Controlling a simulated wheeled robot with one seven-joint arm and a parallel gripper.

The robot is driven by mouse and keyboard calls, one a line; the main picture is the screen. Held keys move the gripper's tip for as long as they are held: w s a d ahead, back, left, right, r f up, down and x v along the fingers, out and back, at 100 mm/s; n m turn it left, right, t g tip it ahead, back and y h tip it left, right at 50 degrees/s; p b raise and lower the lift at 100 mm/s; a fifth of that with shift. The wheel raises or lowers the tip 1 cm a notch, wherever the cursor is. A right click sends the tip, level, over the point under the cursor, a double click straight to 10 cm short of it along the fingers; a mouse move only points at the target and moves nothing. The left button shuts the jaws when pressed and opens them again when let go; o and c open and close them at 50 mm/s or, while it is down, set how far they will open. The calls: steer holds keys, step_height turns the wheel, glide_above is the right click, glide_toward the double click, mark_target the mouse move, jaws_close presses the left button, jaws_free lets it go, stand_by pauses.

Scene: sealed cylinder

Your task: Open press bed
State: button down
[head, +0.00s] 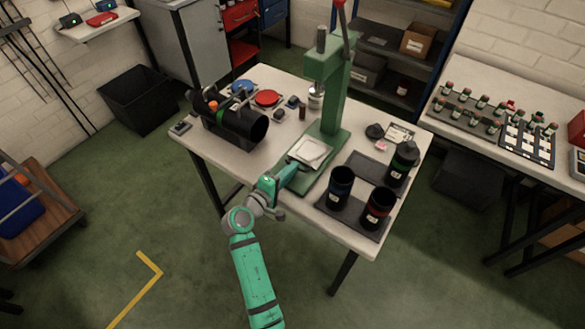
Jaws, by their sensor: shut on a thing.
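A green press (328,95) stands on the table, with a tall column and a lever at its top. Its bed (312,150) is a pale square plate at the front of the green base, in front of the column. My gripper (290,172) is at the front left edge of the press bed. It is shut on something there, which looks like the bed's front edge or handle. The fingertips are small and partly hidden by my wrist.
Black cylinders (341,187) with coloured bands stand on dark mats at the table's right. A black cylinder lies on its side in a cradle (213,127) at the left. Red (267,97) and blue discs lie behind it. The table's front left is clear.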

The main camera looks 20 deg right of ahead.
steer(key=f+v, duration=0.2)
steer(key=v, duration=1)
steer(key=shift+a, duration=0.2)
steer(key=shift+f, duration=0.15)
steer(key=c, duration=2.1)
jaws_free()
steer(key=v, duration=1)
steer(key=shift+s+a, duration=0.25)
steer(key=shift+a, duration=0.05)
